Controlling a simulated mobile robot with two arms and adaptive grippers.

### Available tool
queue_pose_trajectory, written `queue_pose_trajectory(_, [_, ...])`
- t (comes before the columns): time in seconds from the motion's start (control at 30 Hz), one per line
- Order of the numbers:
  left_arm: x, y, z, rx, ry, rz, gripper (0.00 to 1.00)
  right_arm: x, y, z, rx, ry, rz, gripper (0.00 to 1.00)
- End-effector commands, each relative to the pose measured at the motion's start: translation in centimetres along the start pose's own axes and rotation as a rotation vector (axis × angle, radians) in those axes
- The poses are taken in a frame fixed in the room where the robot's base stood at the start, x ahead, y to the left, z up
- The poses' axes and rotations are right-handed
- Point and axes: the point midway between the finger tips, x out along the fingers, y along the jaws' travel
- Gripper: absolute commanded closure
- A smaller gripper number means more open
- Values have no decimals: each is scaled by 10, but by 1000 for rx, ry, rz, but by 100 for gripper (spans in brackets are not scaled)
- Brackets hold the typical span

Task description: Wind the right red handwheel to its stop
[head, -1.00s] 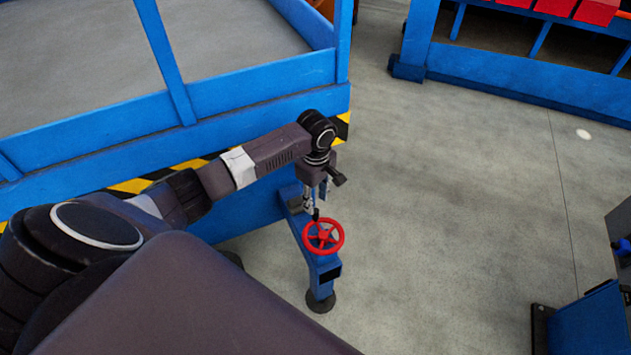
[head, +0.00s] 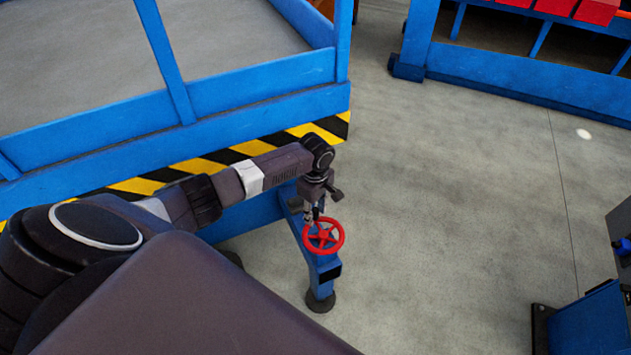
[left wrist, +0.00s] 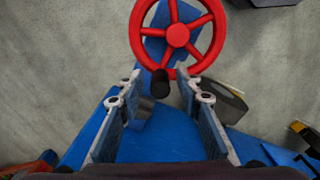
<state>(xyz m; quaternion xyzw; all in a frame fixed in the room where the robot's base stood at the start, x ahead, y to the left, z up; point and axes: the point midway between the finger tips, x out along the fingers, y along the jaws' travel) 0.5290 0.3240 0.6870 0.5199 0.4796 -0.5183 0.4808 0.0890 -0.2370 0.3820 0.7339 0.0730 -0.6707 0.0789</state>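The red handwheel (head: 323,237) is spoked and lies flat on top of a blue bracket with a foot, in the middle of the head view. It also shows at the top of the left wrist view (left wrist: 177,36). Its black knob (left wrist: 160,83) stands on the near rim in the left wrist view. My left gripper (head: 312,219) is just above the wheel's far rim in the head view. In the left wrist view the gripper (left wrist: 158,78) is open, its fingertips on either side of the knob with gaps visible. My right gripper is not in view.
A blue platform frame (head: 262,90) with a black and yellow stripe stands behind the arm. A blue rack (head: 510,85) with red bins is at the top right. A dark and blue unit (head: 590,325) stands at the lower right. The grey floor between is clear.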

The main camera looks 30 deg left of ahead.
Motion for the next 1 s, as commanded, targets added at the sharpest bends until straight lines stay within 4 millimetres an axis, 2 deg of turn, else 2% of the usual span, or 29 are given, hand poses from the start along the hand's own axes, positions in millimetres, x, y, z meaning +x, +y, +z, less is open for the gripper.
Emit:
queue_pose_trajectory(0.03, [0,0,0,0,0,0,75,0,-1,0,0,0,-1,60])
queue_pose_trajectory(0.27, [0,0,0,0,0,0,100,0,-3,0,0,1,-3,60])
queue_pose_trajectory(0.67, [-2,2,3,50,-3,-1,100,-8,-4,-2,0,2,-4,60])
queue_pose_trajectory(1.0, [-2,12,12,289,-6,-3,100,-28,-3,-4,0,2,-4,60])
